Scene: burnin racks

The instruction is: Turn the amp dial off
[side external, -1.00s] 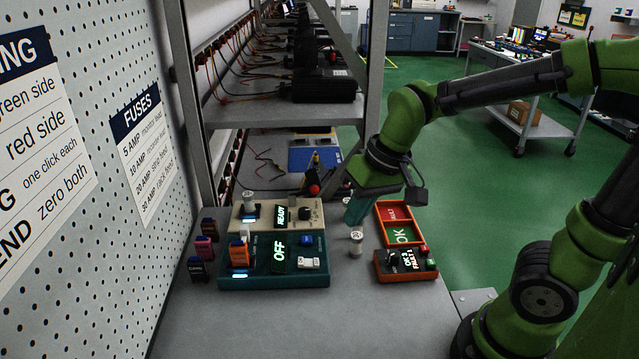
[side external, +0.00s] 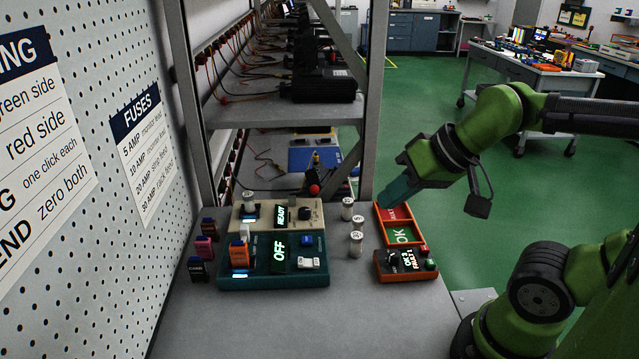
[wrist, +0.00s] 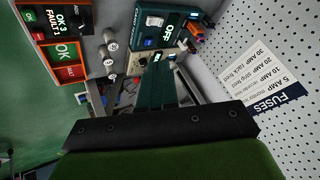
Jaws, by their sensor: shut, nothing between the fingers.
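I cannot read which dial is the amp dial. My gripper (side external: 384,203) is shut and empty, tilted, to the right of both units and near the orange tray's far end. In the wrist view its teal fingers (wrist: 158,68) overlap part of the beige unit.
Three small capped cylinders, one of them a near cylinder (side external: 356,243), stand between the units and the orange tray (side external: 378,232). An orange counter box (side external: 379,268) sits in front of the tray. Several coloured fuses, including a dark one (side external: 197,268), stand left. The front bench is clear.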

